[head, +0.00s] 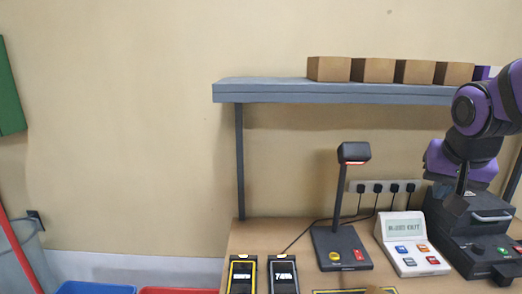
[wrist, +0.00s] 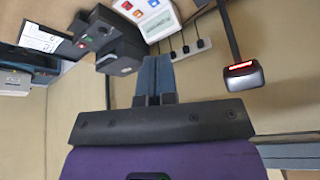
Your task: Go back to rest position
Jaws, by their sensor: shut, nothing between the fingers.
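My purple and dark arm enters the head view from the right edge. I cannot tell from the head view whether the gripper touches the machine.
A grey shelf (head: 290,91) with several brown boxes (head: 329,69) runs above the table (head: 245,236). A lamp-like scanner (head: 342,245), a keypad display (head: 407,240) and two handheld devices (head: 284,275) stand on the table. A power strip (head: 385,187) is on the wall.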

